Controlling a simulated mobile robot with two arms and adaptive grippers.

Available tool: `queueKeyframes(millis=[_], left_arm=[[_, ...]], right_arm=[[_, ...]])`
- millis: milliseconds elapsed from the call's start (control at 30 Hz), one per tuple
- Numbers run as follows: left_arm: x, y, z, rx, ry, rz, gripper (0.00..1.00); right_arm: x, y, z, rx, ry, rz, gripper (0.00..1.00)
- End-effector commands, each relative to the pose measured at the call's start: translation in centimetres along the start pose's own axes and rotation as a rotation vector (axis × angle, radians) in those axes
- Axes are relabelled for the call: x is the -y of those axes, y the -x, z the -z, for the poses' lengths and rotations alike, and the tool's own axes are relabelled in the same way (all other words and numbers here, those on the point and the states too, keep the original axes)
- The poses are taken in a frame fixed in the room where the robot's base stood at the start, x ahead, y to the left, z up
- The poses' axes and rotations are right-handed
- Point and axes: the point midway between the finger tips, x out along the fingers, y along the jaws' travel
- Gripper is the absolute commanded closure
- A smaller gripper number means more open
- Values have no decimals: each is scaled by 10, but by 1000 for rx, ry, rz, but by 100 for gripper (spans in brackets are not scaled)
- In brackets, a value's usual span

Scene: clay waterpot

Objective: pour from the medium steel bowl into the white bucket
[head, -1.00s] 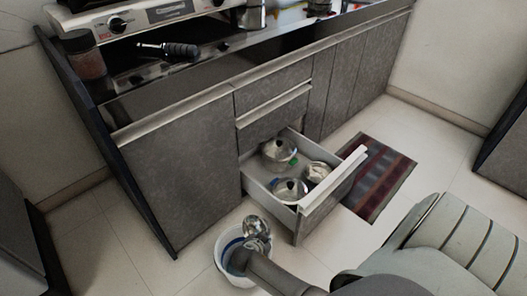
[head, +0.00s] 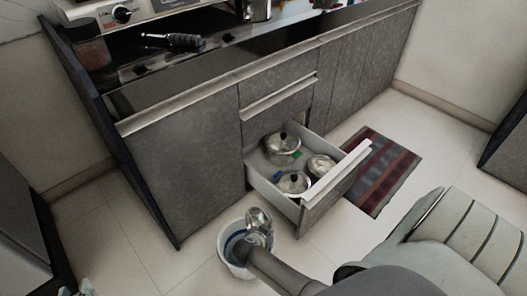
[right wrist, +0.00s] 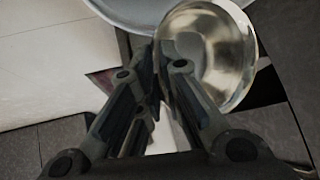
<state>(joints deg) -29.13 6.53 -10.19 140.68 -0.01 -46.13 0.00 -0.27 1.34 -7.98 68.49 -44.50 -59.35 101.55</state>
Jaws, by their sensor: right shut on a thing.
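The medium steel bowl (head: 259,217) is tilted above the white bucket (head: 222,243), which stands on the floor in front of the cabinet. My right gripper (head: 254,241) is shut on the bowl's edge. The right wrist view shows the shiny bowl (right wrist: 218,52) beside the fingertips (right wrist: 160,72), with part of the bucket's pale rim (right wrist: 122,14) behind it. The bucket's inside is mostly hidden by the bowl and my arm, and I cannot see anything flowing. Only a small part of my left gripper (head: 77,289) shows at the bottom left edge; its jaws are unclear.
An open drawer (head: 322,197) with several steel pots stands out from the cabinet just right of the bucket. A striped rug (head: 383,178) lies beyond it. A pan handle (head: 172,41) lies on the counter. The floor left of the bucket is clear.

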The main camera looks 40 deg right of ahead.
Motion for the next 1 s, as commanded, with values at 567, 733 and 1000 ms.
queueKeyframes(millis=[567,733,1000], left_arm=[[5,9,-29,157,1,12,74],[8,19,-52,280,3,19,74],[12,42,-88,474,7,29,74]], right_arm=[[0,3,5,18,-6,3,100],[0,4,8,34,-10,4,100],[0,7,12,58,-19,8,100]])
